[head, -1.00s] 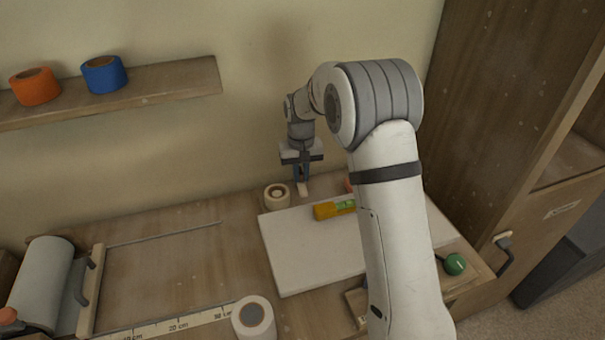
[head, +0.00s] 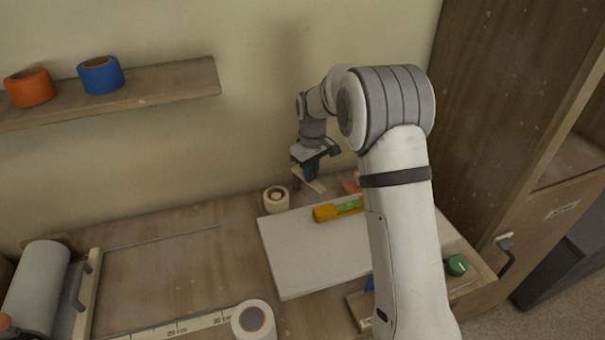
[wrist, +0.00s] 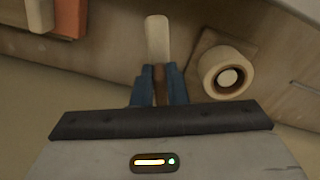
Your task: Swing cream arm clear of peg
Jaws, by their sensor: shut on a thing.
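The cream arm (wrist: 157,38) is a short pale bar on a brown part (wrist: 160,85) between my blue fingertips. In the head view the cream arm (head: 309,178) slants down to the right, below my gripper (head: 307,170). My gripper (wrist: 158,88) is shut on it in the wrist view. A pale roll (wrist: 228,74) sits on a square wooden base, and a pale round peg end (wrist: 229,78) shows in its centre. The roll also shows in the head view (head: 276,200). The cream arm is apart from the roll and points past it. My fingers partly hide the brown part.
A white board (head: 295,255) with a yellow-and-green tool (head: 338,209) lies right of the roll. A reddish block (head: 351,186) is near the wall. Another roll (head: 254,321) stands at the bench front. A shelf (head: 150,88) holds orange and blue rolls.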

